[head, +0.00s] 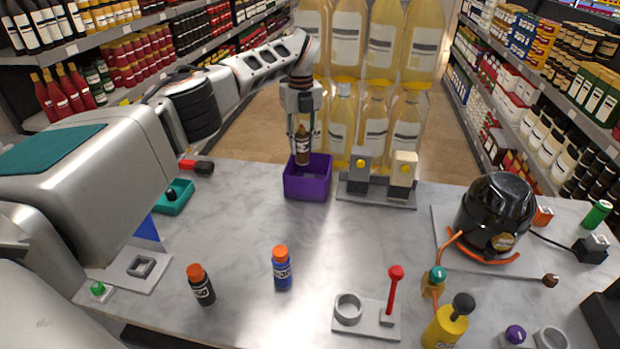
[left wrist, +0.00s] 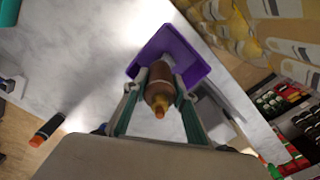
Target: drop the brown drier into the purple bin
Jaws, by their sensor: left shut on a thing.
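The brown drier (head: 302,147) is a small brown bottle held upright over the purple bin (head: 307,189). My left gripper (head: 301,135) is shut on it, and its lower end is around the height of the bin's rim. In the left wrist view the brown drier (left wrist: 159,91) sits between the two fingers of my left gripper (left wrist: 160,100), with the purple bin (left wrist: 190,48) just beyond it. The bin's inside is partly hidden by the bottle. My right gripper is not in view.
A grey stand with two switch blocks (head: 404,169) is right of the bin. A teal tray (head: 175,198) is to its left. Black (head: 201,285) and blue (head: 282,268) bottles stand in front. A black pump (head: 497,215) is at the right. The mid-table is mostly clear.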

